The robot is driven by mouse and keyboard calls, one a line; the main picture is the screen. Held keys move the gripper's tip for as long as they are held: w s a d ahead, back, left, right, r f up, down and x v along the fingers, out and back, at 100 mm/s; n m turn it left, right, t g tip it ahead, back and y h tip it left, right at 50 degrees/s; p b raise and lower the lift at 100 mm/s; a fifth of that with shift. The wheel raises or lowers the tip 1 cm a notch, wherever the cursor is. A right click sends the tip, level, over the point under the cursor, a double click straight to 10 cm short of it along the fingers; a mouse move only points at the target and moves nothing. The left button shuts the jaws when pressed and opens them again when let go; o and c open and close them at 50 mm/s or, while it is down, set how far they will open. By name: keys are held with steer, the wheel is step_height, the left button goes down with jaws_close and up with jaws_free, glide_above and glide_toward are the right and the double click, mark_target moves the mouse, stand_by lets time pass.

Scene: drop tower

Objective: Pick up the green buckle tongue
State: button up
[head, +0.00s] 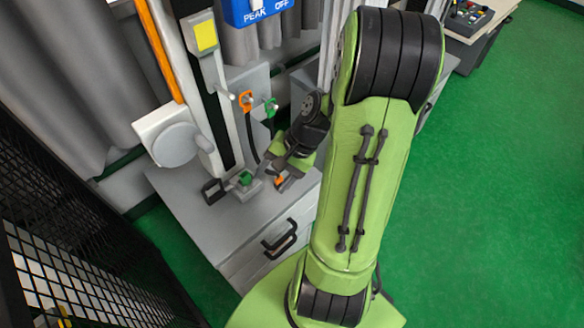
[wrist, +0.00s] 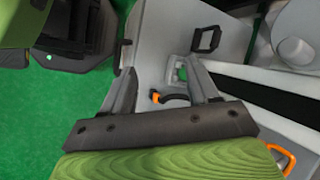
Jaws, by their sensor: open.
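The green buckle tongue (head: 270,107) hangs on the upright grey panel behind the cabinet, with a dark strap below it. It stands right of a similar orange tongue (head: 246,98), which also shows in the wrist view (wrist: 283,158). I cannot make out the green tongue in the wrist view. My gripper (head: 275,172) is low over the grey cabinet top, below the green tongue and apart from it. In the wrist view my gripper (wrist: 160,75) has its two fingers spread with nothing held between them.
A green block-like fitting (head: 246,178) and an orange-and-black one (head: 280,181) sit on the cabinet top (head: 190,190) near my gripper. They also show in the wrist view. A tall column (head: 222,110) stands left of the hanging tongues. Black mesh (head: 60,220) fences the left.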

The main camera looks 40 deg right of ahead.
steer(key=s+d+f+m+t+h+b, duration=0.2)
steer(key=d+f+m+t+b, duration=0.3)
steer(key=d+f+m+t, duration=0.5)
steer(key=s+d+f+m+t+h+b, duration=0.25)
steer(key=d+f+m+t+b, duration=0.35)
steer(key=f+m, duration=0.6)
steer(key=shift+m+g, duration=0.4)
steer(key=shift+m, duration=0.3)
steer(key=w, duration=1)
steer(key=w+r+b, duration=0.1)
steer(key=w, duration=0.5)
steer(key=shift+d, duration=0.25)
steer(key=c, duration=0.8)
